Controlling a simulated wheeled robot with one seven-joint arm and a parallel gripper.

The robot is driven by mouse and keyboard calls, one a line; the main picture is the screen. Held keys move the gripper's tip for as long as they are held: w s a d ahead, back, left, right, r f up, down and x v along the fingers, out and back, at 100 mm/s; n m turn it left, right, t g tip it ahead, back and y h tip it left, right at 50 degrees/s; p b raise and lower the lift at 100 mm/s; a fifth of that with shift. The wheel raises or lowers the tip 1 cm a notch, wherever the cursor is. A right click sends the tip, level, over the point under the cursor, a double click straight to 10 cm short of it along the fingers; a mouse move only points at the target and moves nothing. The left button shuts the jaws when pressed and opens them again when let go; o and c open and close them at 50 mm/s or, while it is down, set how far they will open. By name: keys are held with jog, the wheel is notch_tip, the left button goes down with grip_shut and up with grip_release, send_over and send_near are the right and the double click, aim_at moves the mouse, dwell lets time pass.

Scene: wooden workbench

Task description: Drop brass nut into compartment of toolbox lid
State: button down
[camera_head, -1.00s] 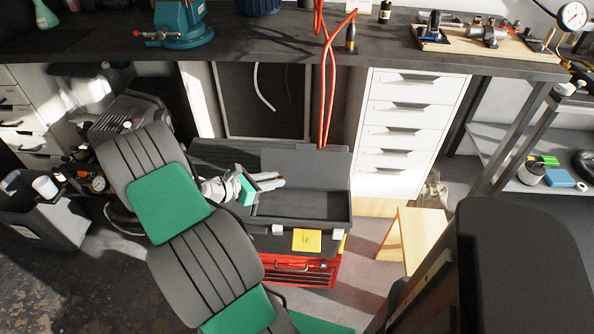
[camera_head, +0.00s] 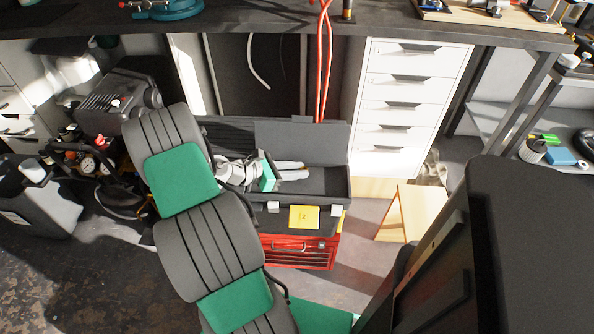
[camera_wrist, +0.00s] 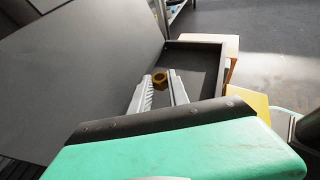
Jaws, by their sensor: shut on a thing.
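The brass nut (camera_wrist: 160,78) is a small gold hexagonal ring at my fingertips in the wrist view. My gripper (camera_wrist: 163,82) is shut on it. In the head view my gripper (camera_head: 299,170) reaches from the left over the dark grey toolbox (camera_head: 335,183); the nut is too small to make out there. The toolbox stands open, with its flat grey lid panel (camera_head: 300,136) at the back. In the wrist view the nut appears above an open, shallow rectangular recess (camera_wrist: 196,62). Its height above the floor of that recess cannot be told.
A red tool chest (camera_head: 297,252) stands below the toolbox, with a yellow label (camera_head: 304,217) above it. A white drawer unit (camera_head: 403,105) and a wooden stool (camera_head: 405,212) are to the right. Red hoses (camera_head: 324,70) hang behind the toolbox.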

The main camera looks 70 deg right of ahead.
jog(key=shift+r, duration=0.1)
jog(key=c, duration=1.2)
grip_release()
jog(key=p+v, duration=0.1)
jog(key=v, duration=0.6)
jog(key=shift+w+a+r, duration=0.2)
jog(key=shift+w+a, duration=0.05)
jog(key=shift+p, duration=0.3)
